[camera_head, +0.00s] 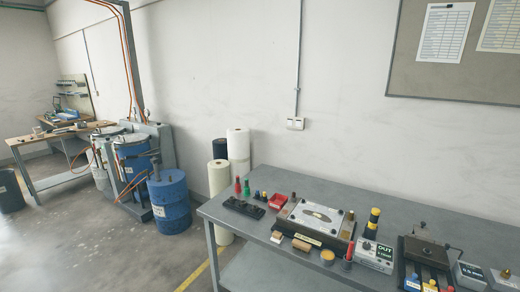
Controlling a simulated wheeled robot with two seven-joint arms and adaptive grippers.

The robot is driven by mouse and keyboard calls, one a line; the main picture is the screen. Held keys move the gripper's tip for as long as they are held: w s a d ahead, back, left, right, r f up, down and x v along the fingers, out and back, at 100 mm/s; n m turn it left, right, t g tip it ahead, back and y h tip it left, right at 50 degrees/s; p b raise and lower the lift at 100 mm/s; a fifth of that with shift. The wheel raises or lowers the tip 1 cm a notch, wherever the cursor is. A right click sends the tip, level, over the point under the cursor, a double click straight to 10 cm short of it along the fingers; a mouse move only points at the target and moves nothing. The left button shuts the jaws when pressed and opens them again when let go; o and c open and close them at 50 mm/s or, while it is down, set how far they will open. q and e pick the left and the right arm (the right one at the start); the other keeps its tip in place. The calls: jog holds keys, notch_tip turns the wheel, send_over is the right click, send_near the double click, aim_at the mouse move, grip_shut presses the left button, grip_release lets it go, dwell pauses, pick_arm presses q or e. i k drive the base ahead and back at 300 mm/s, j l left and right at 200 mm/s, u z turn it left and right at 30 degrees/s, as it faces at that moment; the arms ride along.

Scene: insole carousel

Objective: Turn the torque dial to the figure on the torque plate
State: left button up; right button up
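Neither of my grippers is in view. On the grey bench (420,216) stands a pale device (313,221) with a light oval window on its top. A cream label (303,236) is on its front edge, its text too small to read. To its right is a grey box (375,254) with a green and white panel that seems to read "OUT" and a small figure. A dark round knob seems to sit on its left part. I cannot tell which part is the torque dial or which is the torque plate.
A black tray (244,208), red and green bottles (246,188), a red bin (278,201) and a yellow-black upright item (371,223) crowd the bench. A dark fixture (426,252) stands at right. Blue drums (170,206) and rolls (238,152) stand left. The back strip of the bench is clear.

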aim_at(366, 246)
jog(key=i+j+z, duration=0.25)
jog(key=z, duration=0.2)
jog(key=i+j+z, duration=0.2)
jog(key=z, duration=0.3)
jog(key=i+j+z, duration=0.1)
jog(key=j+z, duration=1.75)
jog(key=k+j+z, duration=0.15)
jog(key=j+z, duration=0.15)
jog(key=z, duration=0.2)
